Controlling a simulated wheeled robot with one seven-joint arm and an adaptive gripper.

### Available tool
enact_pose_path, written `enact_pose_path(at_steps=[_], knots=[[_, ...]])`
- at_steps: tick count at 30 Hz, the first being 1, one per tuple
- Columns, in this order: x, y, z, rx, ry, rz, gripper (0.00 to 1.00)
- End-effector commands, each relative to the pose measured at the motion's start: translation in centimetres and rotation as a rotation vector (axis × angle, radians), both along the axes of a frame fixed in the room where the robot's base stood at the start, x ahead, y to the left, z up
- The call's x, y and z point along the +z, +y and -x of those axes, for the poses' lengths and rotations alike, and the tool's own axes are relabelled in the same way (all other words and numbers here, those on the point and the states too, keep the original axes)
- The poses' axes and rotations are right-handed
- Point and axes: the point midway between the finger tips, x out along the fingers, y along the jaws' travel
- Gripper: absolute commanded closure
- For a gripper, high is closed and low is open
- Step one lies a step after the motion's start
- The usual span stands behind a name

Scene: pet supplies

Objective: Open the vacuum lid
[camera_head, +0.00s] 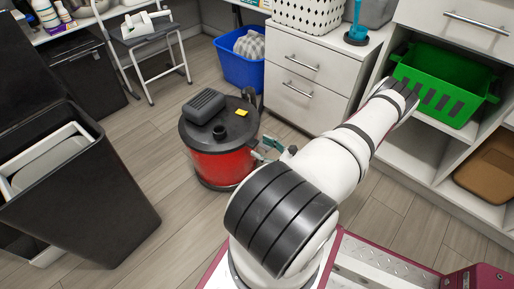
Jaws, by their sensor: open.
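The vacuum (217,160) is a red canister standing on the floor in the middle of the view. Its round black lid (205,130) sits on top and looks closed. The lid carries a dark ribbed block, a short black port and a small yellow patch (241,113). My gripper (263,150) is at the vacuum's right side, near the upper edge of the red body. It is open, with greenish fingers, and seems empty. My white arm hides part of it, and I cannot tell whether it touches the vacuum.
A black bin (110,210) with an open lid stands at the left. A blue bin (233,70) and white drawers (300,90) are behind the vacuum. A green basket (440,88) sits on a shelf at right. Floor is clear left of the vacuum.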

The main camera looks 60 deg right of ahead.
Motion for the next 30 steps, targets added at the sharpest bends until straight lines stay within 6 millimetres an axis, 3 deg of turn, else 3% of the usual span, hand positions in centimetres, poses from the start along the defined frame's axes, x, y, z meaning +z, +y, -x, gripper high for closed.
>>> enact_pose_path(at_steps=[7,17,20,25,30], knots=[[-0.1,-0.2,-2.5,0.000,0.000,0.000,0.43],[0.0,-0.2,-2.9,0.000,0.001,0.000,0.43],[0.0,-0.2,-2.9,0.000,0.001,0.000,0.61],[0.0,-0.2,-2.8,0.000,0.001,0.000,0.99],[0.1,-0.3,-2.8,0.000,0.001,0.000,1.00]])
